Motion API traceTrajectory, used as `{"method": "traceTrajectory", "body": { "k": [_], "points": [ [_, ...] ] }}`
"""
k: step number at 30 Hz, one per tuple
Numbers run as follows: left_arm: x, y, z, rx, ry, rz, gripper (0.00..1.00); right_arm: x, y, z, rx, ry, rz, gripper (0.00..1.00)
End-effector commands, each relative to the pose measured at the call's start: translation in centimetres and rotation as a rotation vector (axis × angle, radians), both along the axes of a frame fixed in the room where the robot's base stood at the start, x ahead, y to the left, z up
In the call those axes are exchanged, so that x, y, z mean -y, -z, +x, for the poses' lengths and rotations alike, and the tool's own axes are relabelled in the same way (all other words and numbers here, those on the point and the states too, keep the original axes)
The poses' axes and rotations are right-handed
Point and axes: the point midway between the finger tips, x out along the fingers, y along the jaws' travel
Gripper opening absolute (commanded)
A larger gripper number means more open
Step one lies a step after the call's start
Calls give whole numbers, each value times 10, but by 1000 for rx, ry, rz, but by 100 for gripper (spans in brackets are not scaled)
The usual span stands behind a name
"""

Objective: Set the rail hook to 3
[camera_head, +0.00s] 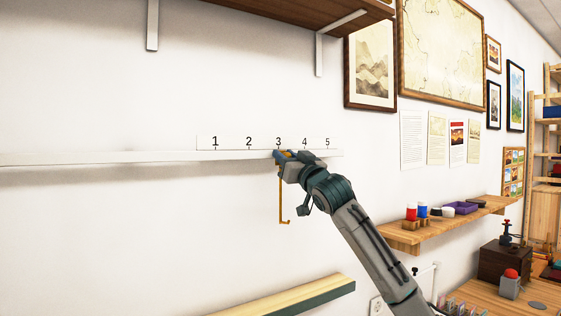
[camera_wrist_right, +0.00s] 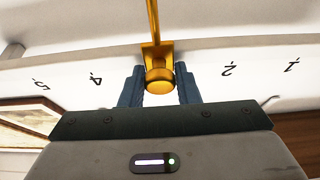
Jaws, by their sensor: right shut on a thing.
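The brass rail hook (camera_head: 282,205) hangs from the white rail (camera_head: 120,157), its rod pointing down and ending in a small bent tip. In the head view its top is at the number 3 (camera_head: 278,142) on the white scale strip. My right gripper (camera_head: 284,156) is shut on the hook's knob. In the right wrist view the brass knob (camera_wrist_right: 160,80) sits between the two blue fingers, with 4 (camera_wrist_right: 96,78) and 2 (camera_wrist_right: 228,71) on either side; the 3 is hidden there. My left gripper is not in view.
A wooden shelf (camera_head: 262,9) is above the rail. A wooden ledge (camera_head: 290,296) is below. Framed prints (camera_head: 441,50) hang at the right, over a small shelf (camera_head: 405,236) with jars. The wall left of the hook is clear.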

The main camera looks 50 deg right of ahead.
Motion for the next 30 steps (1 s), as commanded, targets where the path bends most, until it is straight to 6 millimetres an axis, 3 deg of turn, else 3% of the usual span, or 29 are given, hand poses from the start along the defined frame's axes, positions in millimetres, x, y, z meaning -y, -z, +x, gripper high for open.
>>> {"method": "traceTrajectory", "body": {
  "k": [7,8,10,20,30],
  "points": [
    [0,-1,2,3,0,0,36,1,-2,-1,2,2,-2,0],
    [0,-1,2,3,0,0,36,0,-2,-1,2,2,-2,31],
    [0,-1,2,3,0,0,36,0,-2,-1,2,2,-2,45],
    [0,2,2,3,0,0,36,0,1,-1,1,0,-1,46],
    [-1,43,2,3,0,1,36,-7,21,-36,1,4,-6,46]
  ]
}}
